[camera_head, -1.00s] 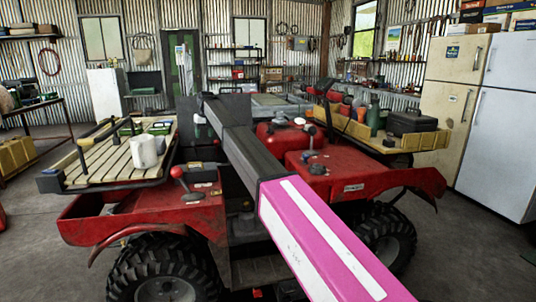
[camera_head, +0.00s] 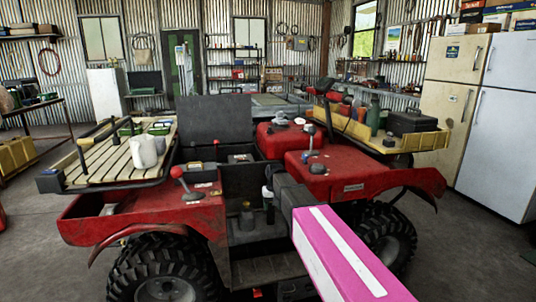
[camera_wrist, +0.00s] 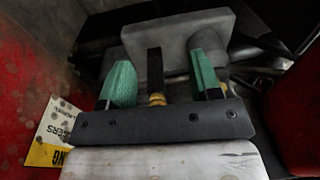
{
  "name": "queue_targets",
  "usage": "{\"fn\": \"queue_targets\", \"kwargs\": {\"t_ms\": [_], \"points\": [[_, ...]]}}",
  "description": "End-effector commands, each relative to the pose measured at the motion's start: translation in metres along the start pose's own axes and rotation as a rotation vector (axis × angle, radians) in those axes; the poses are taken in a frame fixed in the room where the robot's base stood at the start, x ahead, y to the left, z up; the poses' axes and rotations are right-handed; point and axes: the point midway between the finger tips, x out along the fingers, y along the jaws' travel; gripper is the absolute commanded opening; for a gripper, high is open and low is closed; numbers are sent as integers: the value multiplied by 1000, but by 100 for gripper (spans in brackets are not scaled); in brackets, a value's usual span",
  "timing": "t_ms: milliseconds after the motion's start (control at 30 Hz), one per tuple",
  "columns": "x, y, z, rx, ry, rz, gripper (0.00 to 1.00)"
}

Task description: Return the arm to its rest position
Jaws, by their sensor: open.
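My arm, with a magenta link, reaches in from the lower right of the head view over the middle of the red quad (camera_head: 130,212). My gripper (camera_wrist: 160,58) shows in the wrist view with its two green fingers spread apart. A dark upright post (camera_wrist: 154,70) with a brass-coloured base appears between the fingers; I cannot tell whether it lies within their reach or what it belongs to. A grey block-like part (camera_wrist: 180,38) shows beyond the fingers. I cannot make out the gripper clearly in the head view.
A slatted rack (camera_head: 110,165) with a white jug (camera_head: 144,151) is at left. A yellow tray (camera_head: 425,141) with a black case (camera_head: 411,121) is at right. A dark panel (camera_head: 214,122) stands behind the quad's middle. Red-knobbed levers (camera_head: 177,172) stick up. Refrigerators stand at right.

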Motion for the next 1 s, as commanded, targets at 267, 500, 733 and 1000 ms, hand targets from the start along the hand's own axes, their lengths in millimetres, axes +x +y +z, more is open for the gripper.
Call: {"fn": "queue_targets", "kwargs": {"t_ms": [267, 500, 733, 1000], "points": [[50, 70, 168, 132, -35, 29, 58], [68, 99, 272, 217, -55, 47, 58], [73, 106, 301, 244, -61, 53, 58], [73, 106, 299, 244, -61, 52, 58]]}}
